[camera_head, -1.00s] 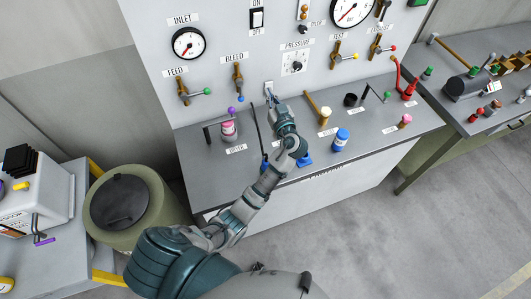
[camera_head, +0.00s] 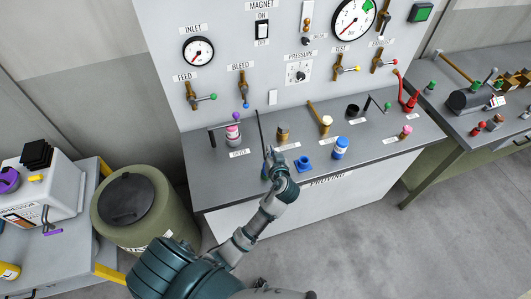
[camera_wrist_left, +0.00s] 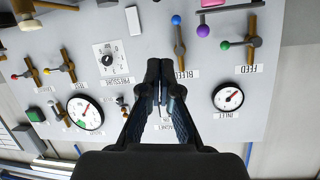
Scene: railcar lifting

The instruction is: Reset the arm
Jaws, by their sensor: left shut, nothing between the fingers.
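My left gripper (camera_head: 270,156) is over the front part of the grey bench in the head view, its arm coming up from below. In the left wrist view the two dark fingers (camera_wrist_left: 160,78) are shut with nothing between them. They point at the grey control panel (camera_wrist_left: 215,65), which appears upside down there, and the fingertips cover part of it. My right gripper is not in view.
The bench (camera_head: 222,178) holds a pink-capped bottle (camera_head: 233,134), a brown cylinder (camera_head: 283,134), a blue fitting (camera_head: 303,164) and a blue bottle (camera_head: 341,148). An olive barrel (camera_head: 140,213) stands left. Floor to the right is clear.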

